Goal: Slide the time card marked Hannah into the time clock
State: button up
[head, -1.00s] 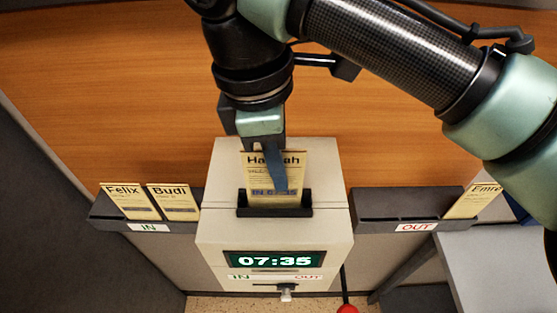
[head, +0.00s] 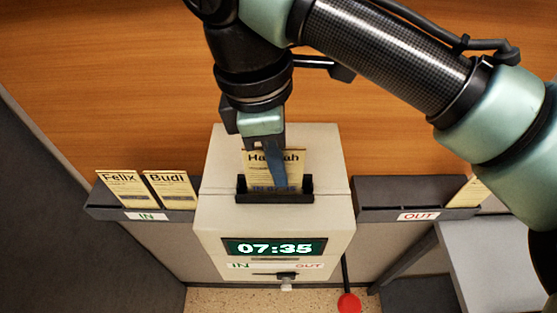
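The time clock (head: 214,215) is a beige box on the wall with a green display reading 07:35. The yellow card marked Hannah (head: 294,167) stands upright in the black slot (head: 273,197) on its top. Its lower part is hidden inside the slot. My gripper (head: 273,165) comes down from above and is shut on the card, with one bluish finger across its front, covering part of the name. The fingertip is close above the slot's front rim; the rear finger is hidden.
The IN rack (head: 175,215) at left holds the Felix card (head: 123,189) and the Budi card (head: 171,190). The OUT rack (head: 390,200) at right holds one card (head: 468,194), partly hidden by my arm. A red ball-shaped end (head: 348,303) hangs below the clock. A grey table (head: 480,255) stands lower right.

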jog(key=o, duration=0.5)
jog(key=shift+o, duration=0.2)
jog(key=shift+r, duration=0.1)
jog(key=r, duration=0.4)
jog(key=a+r+b, duration=0.1)
jog(key=r, duration=0.3)
jog(key=a+r, duration=0.1)
jog(key=r, duration=0.3)
jog(key=shift+r+b, duration=0.3)
jog(key=shift+r, duration=0.05)
